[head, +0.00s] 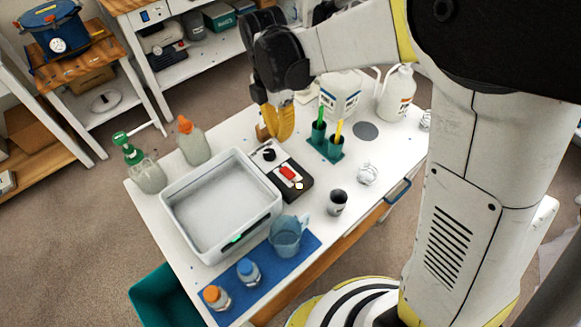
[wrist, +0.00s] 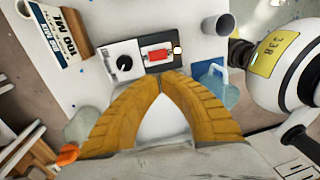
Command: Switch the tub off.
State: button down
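The tub (head: 175,205) is a white open rectangular basin on the white table, with a small green light on its front wall. Its black control box (head: 268,163) is at its right side. The box has a black knob (wrist: 124,63), a red switch (wrist: 158,55) and a small pale lit lamp (wrist: 178,48). My gripper (head: 281,138), with yellow fingers, hangs above the table near the back end of the control box. In the wrist view its fingertips (wrist: 162,74) meet near the red switch, with nothing seen between them. I cannot tell the height gap.
A green holder (head: 325,147) with upright sticks, a dark cup (head: 337,203) and crumpled clear material (head: 367,173) are right of the box. A blue jug (head: 286,238) and small bottles stand on a blue mat (head: 300,255). Large bottles (head: 396,95) stand behind.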

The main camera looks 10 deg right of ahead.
aim_at(287, 174)
jog(key=f+b, duration=0.2)
jog(key=f, duration=0.2)
jog(key=s+f+b, duration=0.1)
jog(key=f+b, duration=0.1)
jog(key=f, duration=0.3)
jog(key=d+f+b, duration=0.1)
jog(key=f+b, duration=0.1)
jog(key=f, duration=0.3)
jog(key=shift+s, duration=0.3)
